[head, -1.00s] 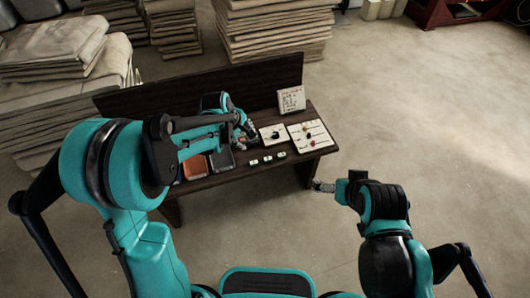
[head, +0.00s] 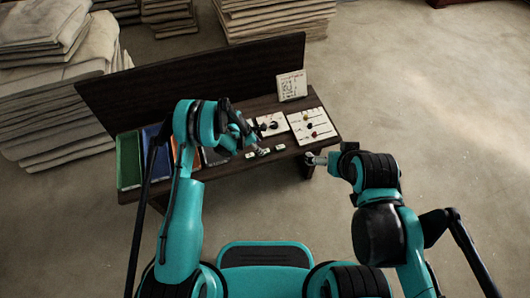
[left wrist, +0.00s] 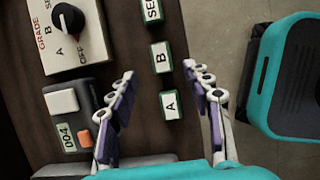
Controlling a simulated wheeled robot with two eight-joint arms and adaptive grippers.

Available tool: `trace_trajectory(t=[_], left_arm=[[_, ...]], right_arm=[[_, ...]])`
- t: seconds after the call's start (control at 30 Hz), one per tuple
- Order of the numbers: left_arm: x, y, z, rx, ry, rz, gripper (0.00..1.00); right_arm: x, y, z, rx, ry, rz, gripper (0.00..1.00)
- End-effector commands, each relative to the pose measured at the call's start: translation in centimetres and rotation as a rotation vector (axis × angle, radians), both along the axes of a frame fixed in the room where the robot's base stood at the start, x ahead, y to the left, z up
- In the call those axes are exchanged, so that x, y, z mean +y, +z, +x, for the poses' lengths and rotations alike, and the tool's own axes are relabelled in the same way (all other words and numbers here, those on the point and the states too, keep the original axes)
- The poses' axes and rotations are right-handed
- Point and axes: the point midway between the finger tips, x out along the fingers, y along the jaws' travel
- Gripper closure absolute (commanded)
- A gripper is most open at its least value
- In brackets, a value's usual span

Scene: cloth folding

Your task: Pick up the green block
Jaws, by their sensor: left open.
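Three small green blocks with white labels lie in a row near the bench's front edge. In the left wrist view they read A (left wrist: 170,105), B (left wrist: 161,57) and one cut off at the top starting "SE" (left wrist: 152,11). No plain green block shows. My left gripper (left wrist: 158,72) is open and empty, its fingers to either side of the A and B blocks. In the head view my left gripper (head: 250,138) hangs over the bench just behind the blocks. My right gripper (head: 312,159) is beside the bench's right end; its jaws are too small to read.
The dark bench (head: 215,180) has a raised back board. Green (head: 128,160) and blue trays stand at its left, partly behind my arm. A grade dial box (left wrist: 85,35) and a grey device marked 004 (left wrist: 72,128) are left of the blocks. White boards (head: 312,126) lie at right.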

Motion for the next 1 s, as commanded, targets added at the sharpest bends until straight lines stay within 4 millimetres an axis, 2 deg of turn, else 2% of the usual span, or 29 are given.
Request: trace_trajectory(t=[0.3,0.57,0.6,0.73,0.77,1.0], left_arm=[[-1.0,-4.5,0.0,-0.001,-0.001,0.001,0.50],[-1.3,-4.8,0.1,-0.001,-0.001,0.001,0.50],[-1.3,-4.8,0.1,-0.001,-0.001,0.001,0.55],[-1.3,-4.8,0.1,-0.001,-0.001,0.001,0.90],[-1.3,-4.8,0.1,-0.001,-0.001,0.001,0.94],[-1.3,-4.8,0.1,-0.001,-0.001,0.000,0.95]], right_arm=[[0.0,-2.7,0.0,0.000,0.000,0.000,0.00],[0.0,-2.7,0.0,0.000,0.000,0.000,0.00],[0.0,-2.7,0.0,0.000,0.000,0.000,0.00],[0.0,-2.7,0.0,0.000,0.000,0.000,0.00],[0.0,-2.7,0.0,0.000,0.000,0.000,0.00],[0.0,-2.7,0.0,0.000,0.000,0.000,0.00]])
